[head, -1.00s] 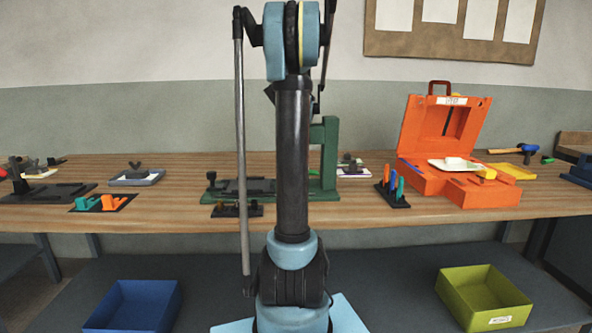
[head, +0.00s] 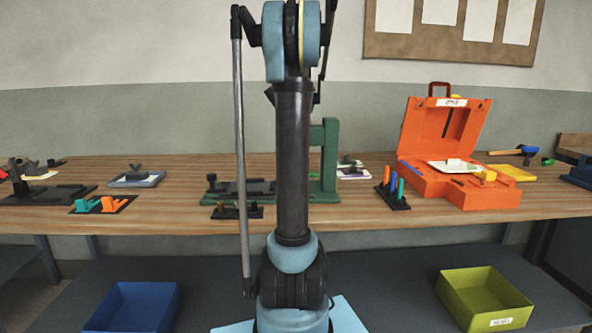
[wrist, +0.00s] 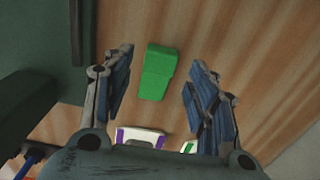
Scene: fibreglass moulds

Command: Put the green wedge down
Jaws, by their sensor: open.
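The green wedge (wrist: 157,71) shows in the wrist view as a bright green block over the wooden tabletop, and looks to be lying on it. My gripper (wrist: 160,58) is open, with one finger on each side of the wedge and a clear gap to both. The wedge is apart from the fingers in the picture; how far below the fingertips it is, I cannot tell. In the head view I cannot make out this wedge or my gripper, as my arm and the green frame block the middle.
A dark green frame (head: 330,150) stands on the bench (head: 160,205); it fills the left of the wrist view. A white and purple item (wrist: 140,136) lies near the wedge. An orange case (head: 450,190) stands open at right, beside a rack of coloured tools (head: 393,196).

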